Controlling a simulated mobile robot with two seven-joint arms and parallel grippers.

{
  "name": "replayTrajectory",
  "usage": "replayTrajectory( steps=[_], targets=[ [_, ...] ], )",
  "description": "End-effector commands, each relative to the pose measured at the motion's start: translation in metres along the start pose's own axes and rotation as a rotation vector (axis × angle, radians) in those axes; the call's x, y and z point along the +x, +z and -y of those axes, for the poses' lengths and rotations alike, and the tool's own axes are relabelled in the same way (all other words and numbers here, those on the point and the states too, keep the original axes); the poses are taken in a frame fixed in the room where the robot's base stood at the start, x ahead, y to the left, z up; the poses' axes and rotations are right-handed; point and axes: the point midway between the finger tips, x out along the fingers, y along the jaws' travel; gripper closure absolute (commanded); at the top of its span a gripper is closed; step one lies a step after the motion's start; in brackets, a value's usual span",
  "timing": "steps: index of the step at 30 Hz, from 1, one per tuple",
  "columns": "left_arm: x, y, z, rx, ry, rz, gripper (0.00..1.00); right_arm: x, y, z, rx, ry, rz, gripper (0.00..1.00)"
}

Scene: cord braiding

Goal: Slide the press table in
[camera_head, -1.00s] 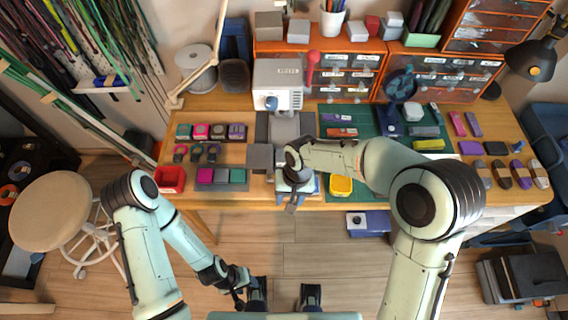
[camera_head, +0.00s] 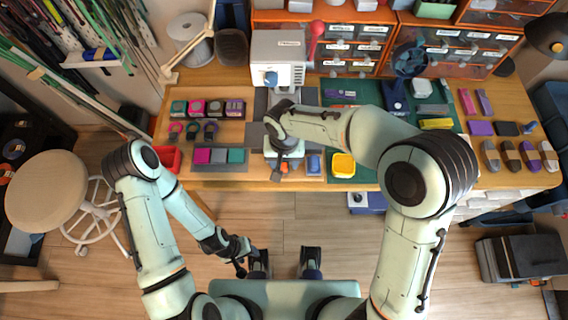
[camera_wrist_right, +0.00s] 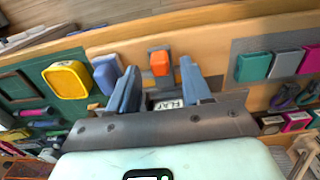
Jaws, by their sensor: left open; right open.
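The white press (camera_head: 278,58) stands at the back of the bench. The grey press table (camera_head: 258,103) shows in part below it, and my right arm hides much of that area. My right gripper (camera_head: 282,172) is over the front of the bench, left of a blue block. In the right wrist view my right gripper (camera_wrist_right: 160,78) is open, its two blue fingers apart. A plate labelled FLAT (camera_wrist_right: 168,104) shows between the finger bases, and an orange piece (camera_wrist_right: 159,62) lies beyond it; I cannot tell whether either touches the fingers. My left gripper (camera_head: 242,268) is low, away from the bench.
The blue block (camera_head: 313,165) and a yellow tray (camera_head: 343,166) are right of my right gripper. A mat with coloured blocks (camera_head: 218,156) and a red tray (camera_head: 167,158) are to its left. Orange drawer units (camera_head: 352,48) line the back. A stool (camera_head: 46,192) stands left.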

Motion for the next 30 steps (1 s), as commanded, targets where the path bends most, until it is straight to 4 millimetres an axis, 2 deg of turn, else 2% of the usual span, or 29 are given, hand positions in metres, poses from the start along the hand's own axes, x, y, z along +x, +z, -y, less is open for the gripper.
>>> replayTrajectory(
  steps=[3,6,16,17,21,26,30],
  targets=[
    [0.002,0.000,0.001,0.000,0.000,0.000,0.51,0.017,0.000,0.000,0.001,0.002,0.001,0.51],
    [0.002,0.000,0.001,0.000,0.000,0.001,0.51,0.024,0.000,0.000,0.001,0.000,0.000,0.51],
    [0.002,0.000,0.001,0.000,0.000,0.000,0.51,0.027,0.000,0.000,0.000,0.000,-0.001,0.51],
    [0.002,0.000,0.001,0.000,0.000,0.000,0.51,0.027,0.000,0.000,0.000,0.000,-0.001,0.54],
    [0.002,0.000,0.001,0.000,0.000,0.000,0.51,0.027,0.000,0.000,0.000,0.000,-0.001,1.00],
    [0.002,0.000,0.001,0.000,0.000,0.000,0.51,0.027,-0.001,0.000,0.001,0.000,-0.001,1.00],
    [-0.002,0.000,-0.001,0.000,0.000,-0.001,0.51,0.026,-0.013,0.000,0.002,0.000,-0.003,1.00]
  ],
)
